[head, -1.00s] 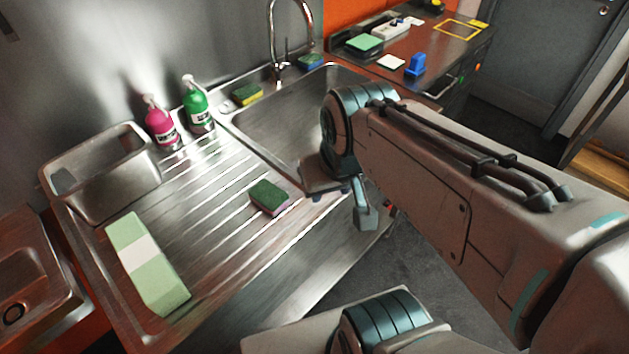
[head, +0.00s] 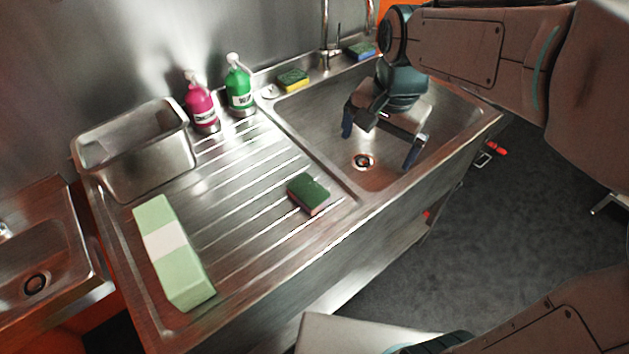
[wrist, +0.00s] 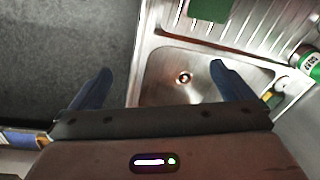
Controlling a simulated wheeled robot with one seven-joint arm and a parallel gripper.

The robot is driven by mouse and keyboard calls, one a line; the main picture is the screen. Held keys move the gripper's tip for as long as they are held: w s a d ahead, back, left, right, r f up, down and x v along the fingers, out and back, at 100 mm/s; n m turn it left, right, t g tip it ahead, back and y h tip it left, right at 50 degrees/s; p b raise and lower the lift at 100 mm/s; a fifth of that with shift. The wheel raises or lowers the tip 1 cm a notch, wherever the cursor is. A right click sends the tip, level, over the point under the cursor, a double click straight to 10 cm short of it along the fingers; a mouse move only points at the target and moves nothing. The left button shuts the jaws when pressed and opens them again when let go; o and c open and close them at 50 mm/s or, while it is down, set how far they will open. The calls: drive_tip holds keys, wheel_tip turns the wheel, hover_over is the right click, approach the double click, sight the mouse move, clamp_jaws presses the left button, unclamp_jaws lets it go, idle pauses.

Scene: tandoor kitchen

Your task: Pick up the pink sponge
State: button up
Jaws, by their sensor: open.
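The pink sponge (head: 309,194) lies on the ribbed drainboard near the sink basin's left edge. Its green scouring side faces up and a pinkish side shows below. In the wrist view a green-topped block, apparently this sponge (wrist: 208,10), is at the top edge, partly cut off. My gripper (head: 378,150) is open and empty over the sink basin, to the right of the sponge and apart from it. Its two dark blue fingers are spread wide, and they also show in the wrist view (wrist: 160,85).
A pink bottle (head: 202,108) and a green bottle (head: 239,90) stand behind the drainboard. A yellow sponge (head: 293,78) and a blue sponge (head: 361,51) lie on the back ledge near the faucet. A metal tub (head: 150,165) and a pale green block (head: 186,275) are at left.

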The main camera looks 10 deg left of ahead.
drive_tip(key=w+a+f+m+g+b, duration=0.1)
drive_tip(key=w+a+f+m, duration=0.15)
drive_tip(key=a, duration=0.45)
drive_tip(key=w+a+f+m+b, duration=0.1)
drive_tip(key=a+f, duration=0.3)
drive_tip(key=a, duration=0.2)
hover_over(308, 189)
drive_tip(key=shift+h, duration=0.4)
wheel_tip(308, 189, down, 7)
drive_tip(key=shift+a+f, duration=0.15)
drive_tip(key=shift+f, duration=0.05)
drive_tip(key=shift+d+f+p, duration=0.2)
drive_tip(key=shift+f+p, duration=0.2)
drive_tip(key=shift+f, duration=2.7)
drive_tip(key=shift+c, duration=0.3)
drive_tip(key=c, duration=0.7)
